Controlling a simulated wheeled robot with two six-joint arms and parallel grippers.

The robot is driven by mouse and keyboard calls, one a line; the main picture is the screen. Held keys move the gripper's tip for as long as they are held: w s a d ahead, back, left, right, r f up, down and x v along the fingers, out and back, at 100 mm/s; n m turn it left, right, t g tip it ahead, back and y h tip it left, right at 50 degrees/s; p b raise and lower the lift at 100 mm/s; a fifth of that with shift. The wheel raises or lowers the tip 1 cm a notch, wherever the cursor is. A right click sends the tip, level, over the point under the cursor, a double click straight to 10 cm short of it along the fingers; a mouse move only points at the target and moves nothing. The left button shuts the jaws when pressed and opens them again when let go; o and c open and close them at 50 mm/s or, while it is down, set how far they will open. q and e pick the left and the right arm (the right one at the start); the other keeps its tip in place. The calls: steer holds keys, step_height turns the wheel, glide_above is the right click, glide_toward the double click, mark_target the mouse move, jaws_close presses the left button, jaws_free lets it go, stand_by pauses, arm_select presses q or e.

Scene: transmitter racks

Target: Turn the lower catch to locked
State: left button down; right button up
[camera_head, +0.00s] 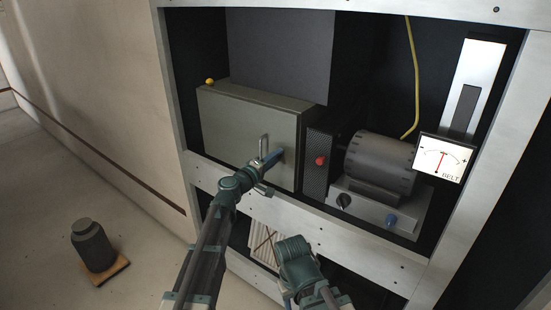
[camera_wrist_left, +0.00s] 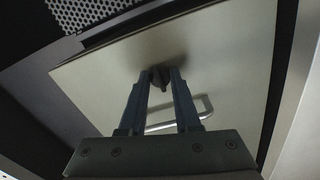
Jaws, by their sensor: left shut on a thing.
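The grey cabinet box (camera_head: 235,125) has a flat door with a metal loop handle (camera_head: 263,144). The handle also shows in the left wrist view (camera_wrist_left: 190,116). My left gripper (camera_head: 274,158) reaches the door beside the handle. In the left wrist view its two blue-grey fingers (camera_wrist_left: 160,80) are closed on a small dark catch (camera_wrist_left: 160,74) on the door. The fingers hide much of the catch, so I cannot tell its exact turn. Part of my right arm shows at the bottom of the head view, but its gripper is not visible.
A yellow knob (camera_head: 209,82) sits atop the box's left side. A perforated panel with a red knob (camera_head: 321,161), a motor (camera_head: 379,165) and a BELT gauge (camera_head: 442,158) stand to the right. The pale rack rail (camera_head: 330,228) runs below the box.

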stand_by(0.3)
arm_select(q)
steer(key=c, duration=0.6)
jaws_free()
steer(key=v, duration=1.3)
steer(key=shift+s+a, duration=0.2)
steer(key=shift+s, duration=0.15)
